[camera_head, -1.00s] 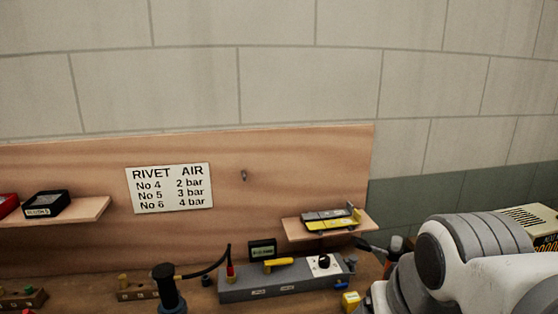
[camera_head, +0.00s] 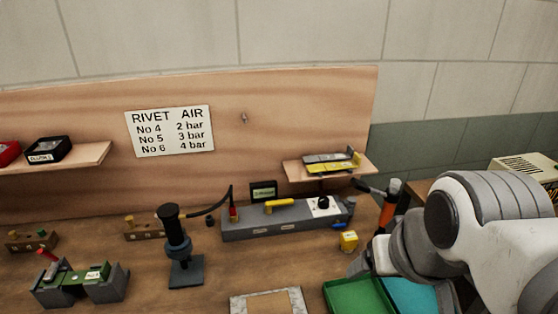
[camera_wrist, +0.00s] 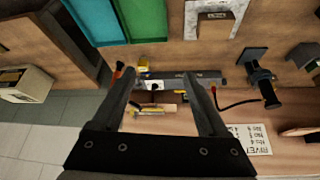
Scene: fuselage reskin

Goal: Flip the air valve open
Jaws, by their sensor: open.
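A grey air unit (camera_head: 265,223) sits on the bench against the wooden back panel. A yellow valve lever (camera_head: 279,204) lies lengthwise along its top. A white panel with a black knob (camera_head: 323,204) is at its right end, and a red fitting with a black hose is at its left end. In the wrist view the unit (camera_wrist: 175,80) appears upside down, beyond my fingers. My gripper (camera_wrist: 168,92) is open and empty, with two dark fingers spread wide, apart from the unit. In the head view my white arm is at the right and the gripper is hidden.
A dark rivet tool (camera_head: 178,245) stands left of the unit. A small yellow block (camera_head: 348,240) and an orange-handled tool (camera_head: 385,210) are at its right. A shelf (camera_head: 366,169) overhangs behind. Green (camera_head: 352,297) and teal trays lie in front right. A sign (camera_head: 169,131) hangs on the panel.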

